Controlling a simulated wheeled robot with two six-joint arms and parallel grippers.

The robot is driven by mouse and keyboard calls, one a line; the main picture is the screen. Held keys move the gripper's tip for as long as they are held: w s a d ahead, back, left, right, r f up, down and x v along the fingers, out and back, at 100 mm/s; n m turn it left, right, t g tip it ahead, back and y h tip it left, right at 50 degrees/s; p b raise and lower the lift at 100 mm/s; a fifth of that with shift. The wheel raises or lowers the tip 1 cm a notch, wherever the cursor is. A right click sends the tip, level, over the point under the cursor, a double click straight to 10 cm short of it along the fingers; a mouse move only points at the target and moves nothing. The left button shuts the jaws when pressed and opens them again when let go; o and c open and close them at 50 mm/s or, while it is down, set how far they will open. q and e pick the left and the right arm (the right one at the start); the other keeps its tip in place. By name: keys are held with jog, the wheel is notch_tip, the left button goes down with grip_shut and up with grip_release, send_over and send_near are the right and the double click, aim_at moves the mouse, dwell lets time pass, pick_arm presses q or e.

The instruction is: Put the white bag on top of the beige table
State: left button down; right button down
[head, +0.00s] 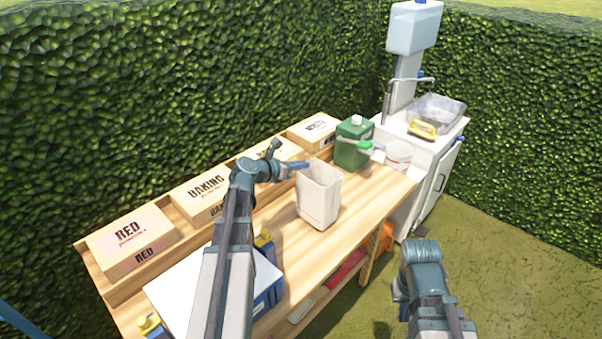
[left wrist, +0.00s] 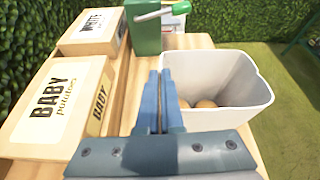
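The white bag (head: 319,195) is an open-topped, upright white container at the middle of the beige wooden table (head: 345,222). It also shows at the right of the left wrist view (left wrist: 225,75), with several round brownish things in it. My left gripper (head: 302,165) is at the bag's upper left rim. In the left wrist view its blue fingers (left wrist: 160,85) are close together, in line with the bag's left wall, and appear shut on it. The fingers hide part of that wall. My right gripper (head: 399,298) hangs over the grass right of the table; its fingers are unclear.
Cardboard boxes (head: 130,240) line the table's back edge. A green canister (head: 353,145) and a white bucket (head: 398,155) stand behind the bag to the right. A white sink unit (head: 428,150) adjoins the table's far end. Bare tabletop lies in front of the bag.

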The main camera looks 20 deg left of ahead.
pick_arm(q)
jog(key=shift+f, duration=0.7)
jog(key=shift+r, duration=0.1)
pick_arm(e)
jog(key=shift+f, duration=0.65)
pick_arm(q)
jog(key=c, duration=1.1)
grip_release()
